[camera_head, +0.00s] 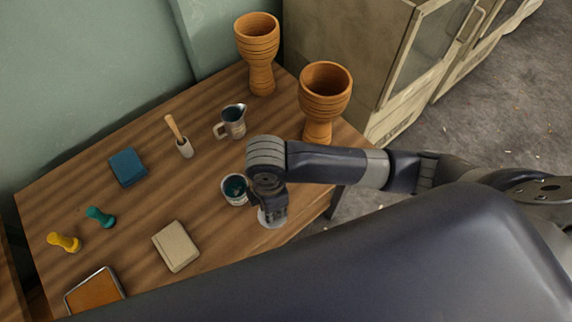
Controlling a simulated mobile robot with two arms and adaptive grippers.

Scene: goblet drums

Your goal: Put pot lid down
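A small pale round pot (228,193) with teal contents stands open on the wooden table, right of the table's middle. A pale grey disc, which looks like the pot lid (265,221), is right of the pot and close to the table's right edge. My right gripper (273,212) points down directly over this lid, at or very near it. The gripper's body hides its fingers and the lid's middle, so I cannot tell if it grips the lid, or whether the lid touches the table. My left gripper is not in view.
Two orange goblet drums (257,45) (325,90) stand at the back right. A metal jug (234,121), wooden-handled tool (180,140), blue block (127,167), beige block (175,246), teal and yellow pegs (101,217) (65,242) and a framed tray (95,292) occupy the table.

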